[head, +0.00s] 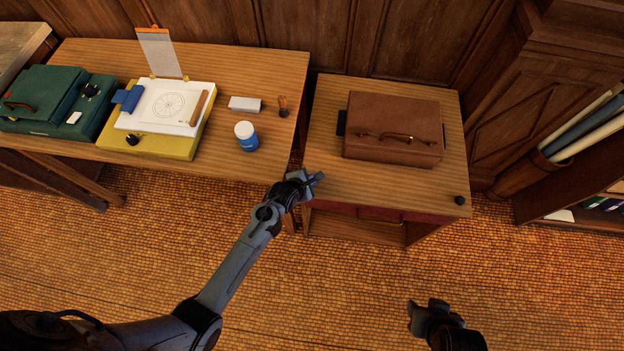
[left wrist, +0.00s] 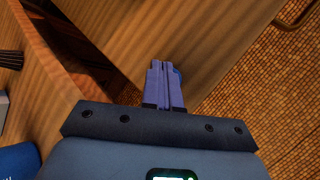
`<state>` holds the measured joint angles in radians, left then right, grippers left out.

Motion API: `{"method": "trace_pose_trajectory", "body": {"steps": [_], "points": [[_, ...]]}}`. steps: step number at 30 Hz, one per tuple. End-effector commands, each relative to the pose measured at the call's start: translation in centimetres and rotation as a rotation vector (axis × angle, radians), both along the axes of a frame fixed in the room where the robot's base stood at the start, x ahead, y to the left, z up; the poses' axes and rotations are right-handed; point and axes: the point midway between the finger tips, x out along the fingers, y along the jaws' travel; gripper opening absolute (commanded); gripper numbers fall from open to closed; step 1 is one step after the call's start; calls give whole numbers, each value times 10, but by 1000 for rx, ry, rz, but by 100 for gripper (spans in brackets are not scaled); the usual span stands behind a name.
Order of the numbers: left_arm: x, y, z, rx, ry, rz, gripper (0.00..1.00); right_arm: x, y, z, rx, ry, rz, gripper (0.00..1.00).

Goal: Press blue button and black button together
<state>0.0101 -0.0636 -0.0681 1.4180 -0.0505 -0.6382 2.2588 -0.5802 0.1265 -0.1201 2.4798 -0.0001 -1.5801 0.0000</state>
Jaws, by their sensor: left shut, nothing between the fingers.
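The black button (head: 460,200) sits at the front right corner of the right wooden table. My left gripper (head: 317,179) is shut and empty over that table's front left corner. In the left wrist view its closed fingers (left wrist: 165,68) point at the table edge, and a small patch of blue (left wrist: 178,73) shows beside the fingertips. I cannot tell whether that patch is the blue button, or whether the fingers touch it; no blue button shows clearly elsewhere. My right gripper (head: 416,318) is low over the floor, in front of the table and apart from the black button.
A brown leather case (head: 392,125) lies on the right table (head: 330,130). The left table (head: 225,75) holds a yellow board (head: 170,147) with paper, a green case (head: 55,100), a white-lidded blue jar (head: 246,137) and a white block (head: 245,104). Rolled tubes (head: 590,135) stand at right.

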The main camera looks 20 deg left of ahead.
Motion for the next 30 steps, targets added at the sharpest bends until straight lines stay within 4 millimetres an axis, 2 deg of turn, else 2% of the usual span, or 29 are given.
{"method": "trace_pose_trajectory", "body": {"steps": [30], "points": [[0, 0, -12, 0, 1, 0, 0, 0, 2, -4, 10, -1, -6, 43]]}}
